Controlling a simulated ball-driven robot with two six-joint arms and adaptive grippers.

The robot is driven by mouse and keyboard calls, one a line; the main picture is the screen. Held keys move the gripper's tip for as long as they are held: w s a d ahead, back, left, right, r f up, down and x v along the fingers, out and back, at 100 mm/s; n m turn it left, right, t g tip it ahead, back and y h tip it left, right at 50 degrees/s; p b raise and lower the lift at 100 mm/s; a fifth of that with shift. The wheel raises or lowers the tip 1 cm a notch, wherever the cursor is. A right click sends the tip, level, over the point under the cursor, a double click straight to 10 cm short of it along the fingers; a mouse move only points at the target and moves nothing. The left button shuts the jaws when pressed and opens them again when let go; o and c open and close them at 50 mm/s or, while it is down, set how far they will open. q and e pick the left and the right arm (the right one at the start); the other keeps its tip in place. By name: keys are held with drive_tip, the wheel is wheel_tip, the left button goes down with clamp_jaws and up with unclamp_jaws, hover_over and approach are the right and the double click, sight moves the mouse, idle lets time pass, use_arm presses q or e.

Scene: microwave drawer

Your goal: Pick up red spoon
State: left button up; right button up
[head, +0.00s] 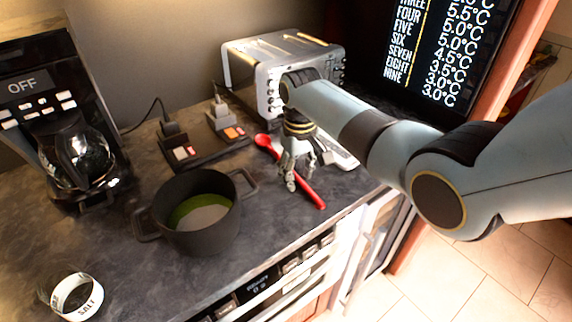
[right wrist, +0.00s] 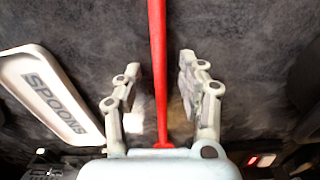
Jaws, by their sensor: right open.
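The red spoon (head: 308,191) lies on the dark countertop (head: 215,262), its bowl towards the toaster and its handle towards the front edge. My right gripper (head: 294,182) is above the spoon in the head view and hides the middle of it. In the right wrist view the red spoon (right wrist: 158,60) runs lengthwise between the two fingers of the right gripper (right wrist: 160,75). The fingers are open, with a gap on both sides of the spoon. My left gripper is not in view.
A white tray marked SPOONS (right wrist: 50,90) lies beside the spoon. A black pot (head: 197,215) stands left of it, and a silver toaster (head: 275,65) stands behind. A coffee maker (head: 60,110), power sockets (head: 180,150) and a salt container (head: 76,297) are further left.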

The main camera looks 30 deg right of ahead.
clamp_jaws()
drive_tip(key=shift+r, duration=0.15)
idle(0.4)
